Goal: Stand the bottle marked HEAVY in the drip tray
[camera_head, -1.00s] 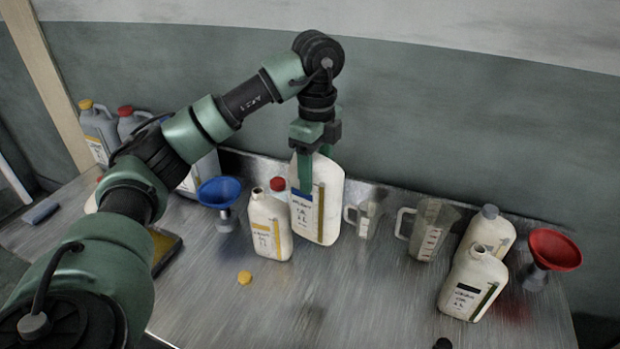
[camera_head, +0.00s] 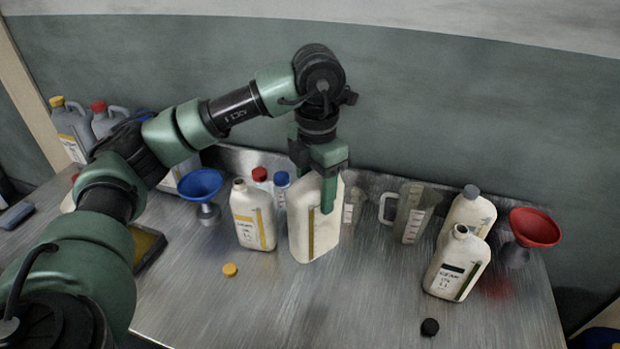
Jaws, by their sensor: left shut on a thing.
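My left gripper (camera_head: 322,178) is shut on a large white bottle (camera_head: 302,222) at the middle of the bench and holds it by its upper part, upright. A yellowish strip runs down the bottle's visible side, and no label text shows there. I cannot tell whether its base touches the bench. No label that I can read says HEAVY. A dark-rimmed tray with a yellowish inside (camera_head: 147,243), perhaps the drip tray, is at the left, partly hidden by my left arm. My right gripper is not in view.
A yellow-labelled bottle (camera_head: 252,218) stands close left of the held bottle. A measuring jug (camera_head: 411,216), a black-labelled bottle (camera_head: 458,265) and a red funnel (camera_head: 535,228) are at the right. A blue funnel (camera_head: 200,186) stands left. Loose caps lie on the otherwise clear front bench.

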